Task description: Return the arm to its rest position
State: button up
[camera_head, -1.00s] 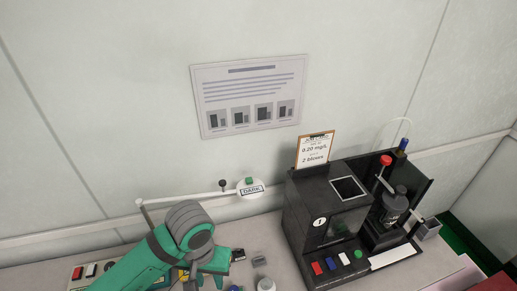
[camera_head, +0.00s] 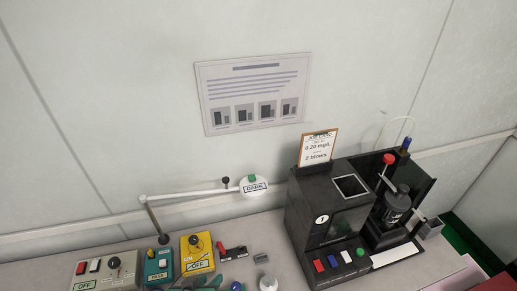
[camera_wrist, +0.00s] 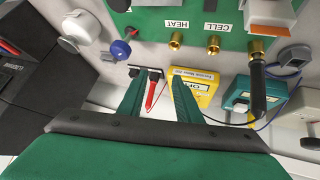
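My gripper (camera_wrist: 160,92) shows in the wrist view with its two green fingers spread apart. Nothing is visibly clamped between them. In the head view my arm is almost wholly out of the picture. Only a little green shows at the bottom edge, and I cannot tell which part it is.
A black analyser (camera_head: 329,223) stands at the right of the bench. A green panel with brass fittings (camera_wrist: 213,43) is close in the wrist view.

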jog(key=s+d+r+m+t+h, duration=0.2)
jog(key=s+d+r+t+h, duration=0.1)
jog(key=s+d+r+t, duration=0.4)
jog(key=s+d+f+y, duration=0.2)
jog(key=s+d, duration=0.2)
jog(key=s, duration=0.4)
jog(key=s+d+f+n+y, duration=0.1)
jog(key=s+d+f+y, duration=0.1)
jog(key=s, duration=0.6)
jog(key=shift+s+d+f+y, duration=0.15)
jog(key=shift+d+f+y, duration=0.25)
jog(key=shift+d, duration=0.45)
